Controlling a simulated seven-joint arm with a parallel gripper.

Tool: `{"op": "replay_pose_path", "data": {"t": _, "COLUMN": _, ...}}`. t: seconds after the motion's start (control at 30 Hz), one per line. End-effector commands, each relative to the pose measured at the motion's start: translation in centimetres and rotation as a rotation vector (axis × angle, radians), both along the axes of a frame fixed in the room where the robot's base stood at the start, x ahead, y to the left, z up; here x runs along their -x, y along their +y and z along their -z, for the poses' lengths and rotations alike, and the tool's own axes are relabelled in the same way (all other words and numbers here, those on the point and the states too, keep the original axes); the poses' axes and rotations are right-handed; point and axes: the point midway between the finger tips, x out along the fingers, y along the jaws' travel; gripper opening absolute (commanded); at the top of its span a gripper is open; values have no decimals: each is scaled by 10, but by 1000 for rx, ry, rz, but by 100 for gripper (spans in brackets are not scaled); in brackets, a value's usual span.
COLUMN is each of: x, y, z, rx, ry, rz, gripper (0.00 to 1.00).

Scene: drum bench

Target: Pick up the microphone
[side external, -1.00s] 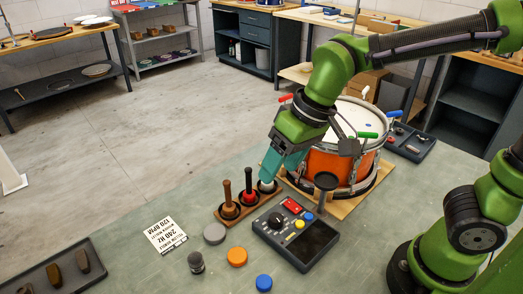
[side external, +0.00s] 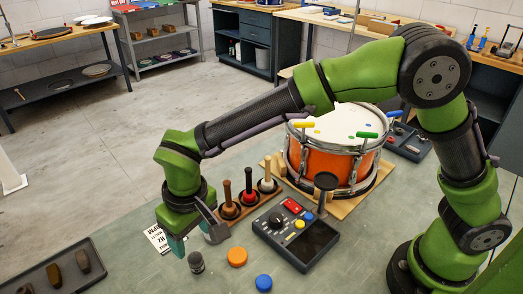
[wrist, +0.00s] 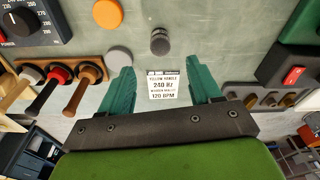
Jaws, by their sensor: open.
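A small dark upright cylinder with a rounded top (side external: 196,262), likely the microphone, stands on the green bench in the side external view. In the wrist view it (wrist: 159,41) shows beyond my fingertips, roughly centred between them. My gripper (side external: 177,250) has teal fingers and points down, just left of the cylinder in the side view. In the wrist view my gripper (wrist: 161,68) is open, with nothing between its fingers. The cylinder is apart from both fingers there.
A printed card (wrist: 162,86) lies below my fingers. Grey (wrist: 118,57) and orange (side external: 237,257) discs, a control box (side external: 296,235) and a rack of mallets (side external: 248,203) stand nearby. An orange drum (side external: 330,165) is behind. A dark tray (side external: 55,272) is at front left.

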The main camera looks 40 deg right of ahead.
Motion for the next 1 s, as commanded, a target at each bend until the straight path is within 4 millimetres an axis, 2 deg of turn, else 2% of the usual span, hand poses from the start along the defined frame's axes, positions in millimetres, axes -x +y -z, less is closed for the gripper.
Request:
{"op": "replay_pose_path", "data": {"t": 0.1, "x": -2, "y": 0, "z": 24, "rx": 3, "ry": 3, "rz": 0, "gripper": 63}}
{"op": "replay_pose_path", "data": {"t": 0.37, "x": -5, "y": 1, "z": 44, "rx": 0, "ry": 1, "rz": 1, "gripper": 63}}
{"op": "replay_pose_path", "data": {"t": 0.63, "x": -9, "y": 2, "z": 82, "rx": 1, "ry": 2, "rz": 1, "gripper": 63}}
{"op": "replay_pose_path", "data": {"t": 0.8, "x": -11, "y": 3, "z": 92, "rx": -1, "ry": -1, "rz": 1, "gripper": 63}}
{"op": "replay_pose_path", "data": {"t": 1.0, "x": -11, "y": 3, "z": 92, "rx": -1, "ry": -1, "rz": 1, "gripper": 62}}
